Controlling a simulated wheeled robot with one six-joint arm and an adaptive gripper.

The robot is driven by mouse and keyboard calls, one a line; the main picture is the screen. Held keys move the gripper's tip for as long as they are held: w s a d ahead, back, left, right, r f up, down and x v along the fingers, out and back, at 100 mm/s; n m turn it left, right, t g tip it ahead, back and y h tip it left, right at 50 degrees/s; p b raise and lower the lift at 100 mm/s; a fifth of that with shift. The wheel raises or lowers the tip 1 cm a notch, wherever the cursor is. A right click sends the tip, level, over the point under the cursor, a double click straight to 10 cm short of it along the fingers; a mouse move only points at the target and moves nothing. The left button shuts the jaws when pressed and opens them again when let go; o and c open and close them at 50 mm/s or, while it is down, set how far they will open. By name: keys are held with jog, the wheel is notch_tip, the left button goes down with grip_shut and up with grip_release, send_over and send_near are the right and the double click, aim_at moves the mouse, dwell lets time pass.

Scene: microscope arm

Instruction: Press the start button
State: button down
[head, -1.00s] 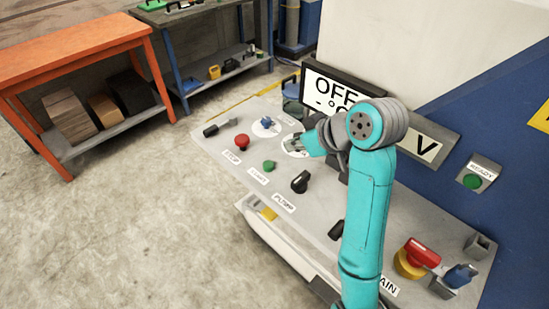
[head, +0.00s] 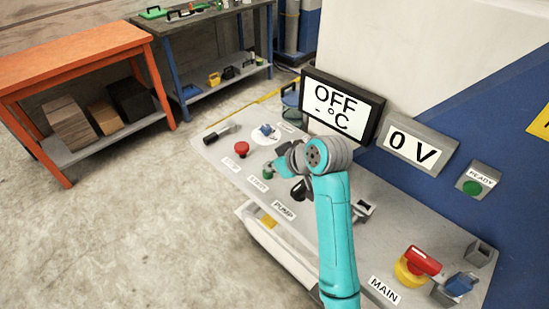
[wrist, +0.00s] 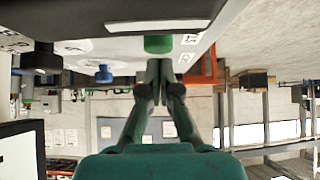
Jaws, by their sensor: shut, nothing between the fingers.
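The green start button (head: 267,174) stands on the grey control panel, just behind the START label (head: 258,184). In the wrist view the panel appears upside down at the top, with the green button (wrist: 158,44) hanging from it. My gripper (wrist: 159,64) is shut and empty, its fingertips close to the button in that view. Whether they touch it I cannot tell. In the head view my gripper (head: 276,165) is beside the button, partly hidden by my wrist.
A red button (head: 242,148) stands left of the start button, and a black PUMP knob (head: 299,190) to its right. A blue knob (head: 267,130) is behind. An OFF display (head: 340,108) and a 0 V display (head: 415,144) rise at the back.

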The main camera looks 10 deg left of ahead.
aim_at(271, 174)
jog(key=shift+f, duration=0.45)
jog(key=shift+s+d+f, duration=0.1)
jog(key=shift+s+f, duration=0.05)
jog(key=shift+f, duration=1.05)
jog(key=shift+r, duration=0.4)
jog(key=r, duration=0.4)
jog(key=shift+d+r, duration=0.2)
jog(key=shift+r, duration=0.15)
jog(key=v, duration=0.9)
jog(key=shift+r, duration=0.15)
